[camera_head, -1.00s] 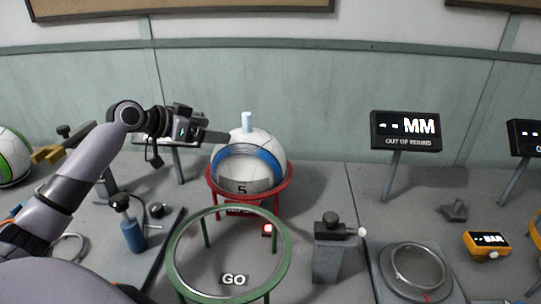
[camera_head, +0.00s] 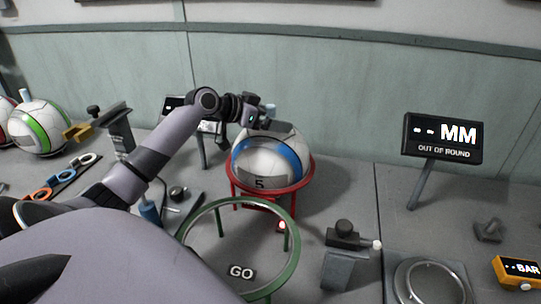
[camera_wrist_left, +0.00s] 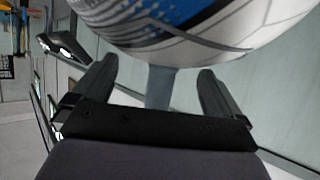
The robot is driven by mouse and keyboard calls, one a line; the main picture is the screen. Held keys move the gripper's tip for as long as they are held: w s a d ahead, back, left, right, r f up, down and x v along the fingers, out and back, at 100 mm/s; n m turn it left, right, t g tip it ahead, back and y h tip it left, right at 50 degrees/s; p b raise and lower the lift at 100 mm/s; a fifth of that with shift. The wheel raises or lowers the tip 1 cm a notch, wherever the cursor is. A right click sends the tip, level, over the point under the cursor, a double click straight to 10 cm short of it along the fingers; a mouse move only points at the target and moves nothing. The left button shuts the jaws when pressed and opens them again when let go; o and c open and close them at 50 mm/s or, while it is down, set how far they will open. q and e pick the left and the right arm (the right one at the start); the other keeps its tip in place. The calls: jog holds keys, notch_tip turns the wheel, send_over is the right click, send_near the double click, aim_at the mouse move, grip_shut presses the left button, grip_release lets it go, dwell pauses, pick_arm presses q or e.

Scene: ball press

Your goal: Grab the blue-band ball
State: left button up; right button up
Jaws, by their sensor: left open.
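The blue-band ball (camera_head: 258,158), white with a blue stripe and a "5" on its front, sits in a red ring stand (camera_head: 305,180). My left gripper (camera_head: 272,125) is at the top of the ball, partly covering it. In the left wrist view its two fingers are open (camera_wrist_left: 160,85), and a grey-blue peg (camera_wrist_left: 160,88) shows between them, below the ball (camera_wrist_left: 200,25). I cannot tell whether the fingers touch the peg. My right gripper is not in view.
A green ring stand (camera_head: 292,245) with a "GO" label stands in front. A green-band ball (camera_head: 38,128) is at the far left. An "OUT OF ROUND" display (camera_head: 442,138) and a round gauge plate (camera_head: 430,285) are to the right.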

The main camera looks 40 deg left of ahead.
pick_arm(q)
jog(key=shift+x, duration=0.8)
